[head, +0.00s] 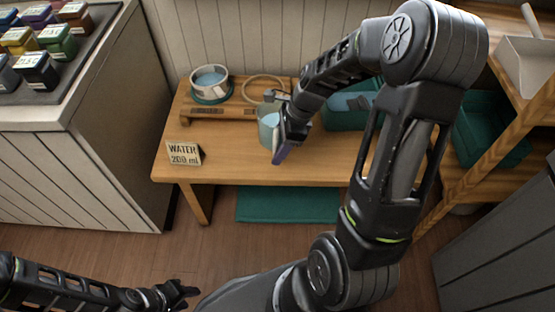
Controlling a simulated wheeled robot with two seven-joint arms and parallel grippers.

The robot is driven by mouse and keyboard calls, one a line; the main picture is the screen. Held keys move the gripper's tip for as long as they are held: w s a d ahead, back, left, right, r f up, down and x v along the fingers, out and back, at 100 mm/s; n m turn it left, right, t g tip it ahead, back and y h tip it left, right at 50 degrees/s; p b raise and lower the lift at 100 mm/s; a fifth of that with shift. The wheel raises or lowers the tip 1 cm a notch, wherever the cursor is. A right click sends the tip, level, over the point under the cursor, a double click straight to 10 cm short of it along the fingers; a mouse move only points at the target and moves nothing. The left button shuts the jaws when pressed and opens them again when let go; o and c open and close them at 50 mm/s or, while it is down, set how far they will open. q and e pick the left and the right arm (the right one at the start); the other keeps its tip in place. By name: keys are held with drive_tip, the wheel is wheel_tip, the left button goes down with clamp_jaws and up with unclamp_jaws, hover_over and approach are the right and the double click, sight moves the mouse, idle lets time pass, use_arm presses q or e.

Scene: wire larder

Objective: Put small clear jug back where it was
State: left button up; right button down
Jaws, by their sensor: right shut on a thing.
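The small clear jug (267,128), with pale blue water showing in it, is at the middle of the wooden table (230,172). My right gripper (281,148) reaches down from above, shut on the jug at its right side. The gripper hides part of the jug, and I cannot tell whether its base touches the table. My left gripper (184,291) is low at the bottom left, over the floor and away from the table. Its fingers are too small to tell if they are open.
A "WATER 200 ml" sign (185,153) stands at the table's front left. A teal bin (346,117) is behind my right arm. Shelves stand at right.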

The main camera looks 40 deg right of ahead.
drive_tip(key=shift+f+b, duration=0.4)
drive_tip(key=shift+f, duration=1.45)
drive_tip(key=shift+f+b, duration=0.65)
drive_tip(key=shift+f, duration=1.2)
drive_tip(key=shift+f, duration=0.15)
drive_tip(key=c, duration=0.6)
unclamp_jaws()
drive_tip(key=shift+o, duration=0.2)
drive_tip(key=p+v, duration=0.3)
drive_tip(key=v, duration=0.9)
drive_tip(key=shift+p, duration=0.4)
